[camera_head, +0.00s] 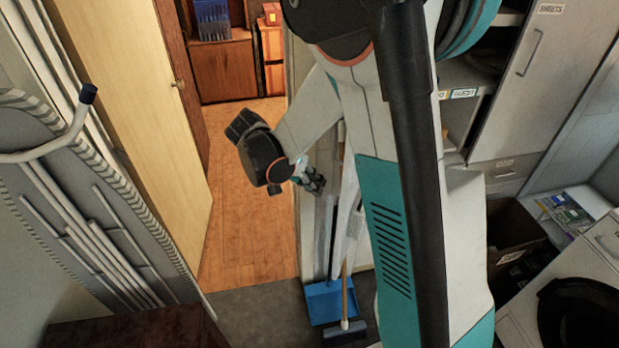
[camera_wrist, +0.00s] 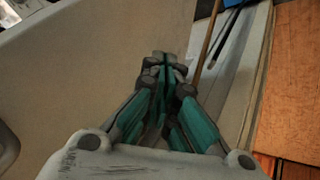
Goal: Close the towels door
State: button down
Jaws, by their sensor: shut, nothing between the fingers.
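No door with a readable towels label shows; my arm hides much of the cabinet front in the head view. A large pale panel (camera_wrist: 95,70) fills the left of the wrist view, and I cannot tell for sure whether it is the towels door. My gripper (camera_head: 316,183) is left of my arm in the head view, near the wall with the broom. In the wrist view my gripper (camera_wrist: 165,60) is shut and empty, with its fingertips in front of the pale panel. I cannot tell whether they touch it.
A cabinet door labelled SHEETS (camera_head: 545,45) is at the upper right. A blue dustpan (camera_head: 325,302) and a broom (camera_head: 345,328) stand below my gripper. A wooden room door (camera_head: 150,120) stands open at the left, with clear wooden floor (camera_head: 245,235) beyond. An ironing board (camera_head: 60,200) is far left.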

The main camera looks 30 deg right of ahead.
jog(key=s+d+f, duration=0.3)
jog(key=d, duration=0.1)
jog(key=shift+s+d, duration=0.25)
jog(key=shift+d, duration=0.05)
